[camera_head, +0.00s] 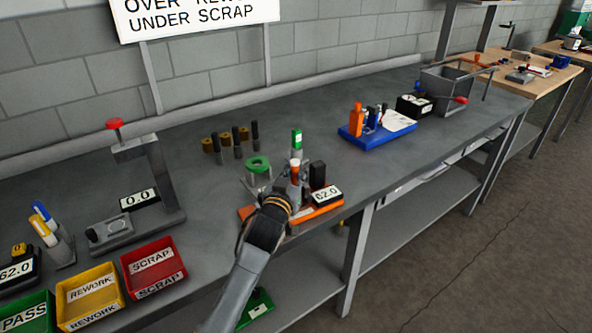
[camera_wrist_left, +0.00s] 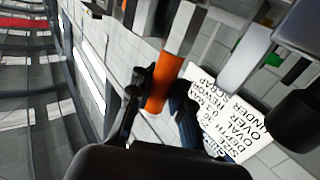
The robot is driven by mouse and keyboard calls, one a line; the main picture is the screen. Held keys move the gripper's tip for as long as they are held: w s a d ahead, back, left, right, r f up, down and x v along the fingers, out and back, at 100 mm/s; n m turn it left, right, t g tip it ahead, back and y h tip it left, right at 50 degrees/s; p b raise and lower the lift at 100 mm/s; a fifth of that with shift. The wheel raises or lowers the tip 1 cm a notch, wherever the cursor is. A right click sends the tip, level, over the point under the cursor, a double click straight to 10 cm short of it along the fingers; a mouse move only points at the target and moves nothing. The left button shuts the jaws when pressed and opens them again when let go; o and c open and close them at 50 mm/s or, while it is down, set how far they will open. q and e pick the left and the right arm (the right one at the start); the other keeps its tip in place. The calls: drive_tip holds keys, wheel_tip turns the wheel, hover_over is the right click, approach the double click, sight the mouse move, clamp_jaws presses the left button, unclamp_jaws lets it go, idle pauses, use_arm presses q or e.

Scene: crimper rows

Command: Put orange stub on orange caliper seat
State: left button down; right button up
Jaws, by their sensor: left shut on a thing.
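My left gripper (camera_head: 282,200) is over the front of the orange caliper base (camera_head: 324,208), hiding part of it. The orange stub (camera_wrist_left: 165,82) is between the gripper's dark fingers (camera_wrist_left: 158,108) in the left wrist view, with a pale grey length beyond its orange part. In the head view an orange piece with a pale tip (camera_head: 295,170) stands up just beyond the gripper. The base carries a display (camera_head: 327,194) reading 02.0 and a dark upright block (camera_head: 317,175). The seat itself is hidden, so I cannot tell whether the stub touches it.
A green-ringed grey fixture (camera_head: 258,166) and a green-topped grey post (camera_head: 296,142) stand close by. A blue tray (camera_head: 372,136) is to the right, a red-knobbed press (camera_head: 145,180) to the left. Red (camera_head: 153,265), yellow and green bins line the front left.

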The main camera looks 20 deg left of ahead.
use_arm(q)
drive_tip(key=c, duration=1.8)
unclamp_jaws()
drive_tip(key=shift+f, duration=0.15)
drive_tip(key=o, duration=0.6)
drive_tip(key=shift+r, duration=0.25)
drive_tip(key=s+b, duration=0.1)
drive_tip(key=s, duration=1.1)
drive_tip(key=shift+d, duration=0.1)
drive_tip(key=shift+f, duration=0.1)
